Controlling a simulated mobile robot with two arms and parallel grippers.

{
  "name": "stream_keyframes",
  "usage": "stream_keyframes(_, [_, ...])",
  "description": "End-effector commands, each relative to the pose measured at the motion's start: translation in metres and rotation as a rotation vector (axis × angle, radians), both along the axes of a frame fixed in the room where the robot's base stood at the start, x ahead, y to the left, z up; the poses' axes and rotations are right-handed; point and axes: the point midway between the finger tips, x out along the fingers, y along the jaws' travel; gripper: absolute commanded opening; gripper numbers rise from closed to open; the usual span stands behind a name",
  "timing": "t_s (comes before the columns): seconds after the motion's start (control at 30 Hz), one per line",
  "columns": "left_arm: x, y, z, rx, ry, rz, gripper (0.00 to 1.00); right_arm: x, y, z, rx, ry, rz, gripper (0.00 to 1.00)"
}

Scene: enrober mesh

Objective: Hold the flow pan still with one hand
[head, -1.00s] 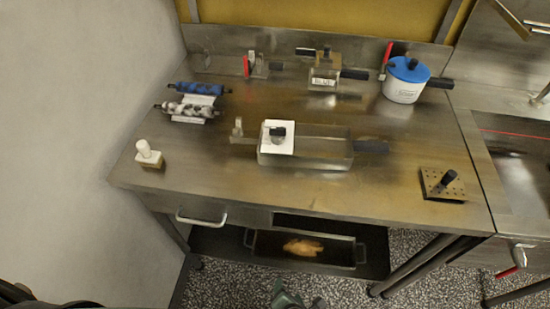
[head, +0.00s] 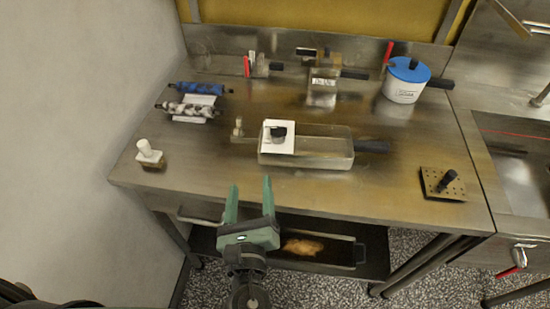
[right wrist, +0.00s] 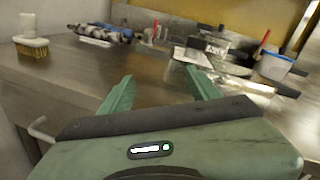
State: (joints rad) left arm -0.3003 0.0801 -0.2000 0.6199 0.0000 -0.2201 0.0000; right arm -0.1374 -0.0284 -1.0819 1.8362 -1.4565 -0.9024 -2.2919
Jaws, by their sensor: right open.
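The flow pan appears to be the long rectangular metal pan (head: 325,160) in the middle of the table, with a dark handle (head: 373,146) on its right end. A white square plate with a black knob (head: 278,136) sits over its left part. My right gripper (head: 250,185) is open and empty, in front of the table's front edge and short of the pan. In the right wrist view its green fingers (right wrist: 160,88) stand apart, with the table ahead. My left gripper is not in view.
The steel table (head: 230,195) has a white-handled brush (head: 149,155), patterned rollers (head: 188,110), a blue-lidded pot (head: 405,85) and a perforated plate (head: 443,184). A drawer handle (head: 198,216) and lower shelf tray (head: 340,252) lie below.

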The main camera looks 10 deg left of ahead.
Motion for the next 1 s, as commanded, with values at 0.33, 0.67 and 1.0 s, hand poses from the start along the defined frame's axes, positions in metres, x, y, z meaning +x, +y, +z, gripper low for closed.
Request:
stream_keyframes(0.33, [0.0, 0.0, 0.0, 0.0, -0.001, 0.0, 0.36, 0.065, -0.041, 0.036, 0.373, -0.006, -0.113, 0.62])
stream_keyframes(0.67, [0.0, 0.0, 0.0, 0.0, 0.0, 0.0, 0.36, 0.108, -0.04, 0.038, 0.394, -0.007, -0.118, 0.62])
stream_keyframes(1.0, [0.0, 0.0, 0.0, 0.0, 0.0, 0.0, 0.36, 0.168, -0.036, 0.037, 0.394, -0.004, -0.118, 0.62])
